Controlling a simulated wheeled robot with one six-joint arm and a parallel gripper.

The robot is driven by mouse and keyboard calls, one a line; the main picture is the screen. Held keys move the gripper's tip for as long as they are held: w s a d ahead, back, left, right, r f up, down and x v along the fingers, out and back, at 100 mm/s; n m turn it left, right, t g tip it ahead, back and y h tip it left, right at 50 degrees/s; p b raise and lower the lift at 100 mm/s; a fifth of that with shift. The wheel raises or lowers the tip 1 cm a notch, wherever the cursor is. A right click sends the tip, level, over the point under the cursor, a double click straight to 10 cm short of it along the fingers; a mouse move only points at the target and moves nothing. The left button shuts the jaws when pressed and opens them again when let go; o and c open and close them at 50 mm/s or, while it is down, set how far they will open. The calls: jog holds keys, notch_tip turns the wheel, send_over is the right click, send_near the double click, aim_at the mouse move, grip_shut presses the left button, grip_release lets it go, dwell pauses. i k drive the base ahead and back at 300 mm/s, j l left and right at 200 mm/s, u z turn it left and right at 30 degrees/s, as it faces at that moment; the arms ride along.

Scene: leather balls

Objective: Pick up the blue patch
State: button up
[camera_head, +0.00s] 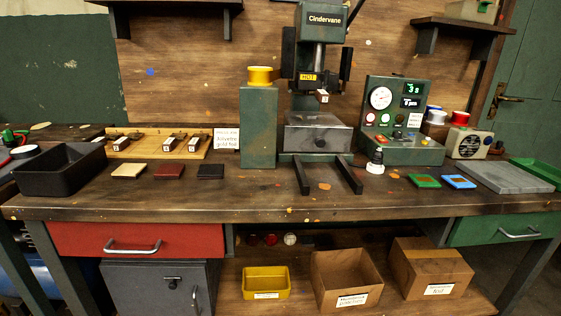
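The workbench (230,204) has a clear front strip. A dark press (318,135) with two forward feet stands mid-bench. A black tray (60,172) sits left.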

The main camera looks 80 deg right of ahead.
aim_at(458, 182)
jog(key=z, duration=3.25)
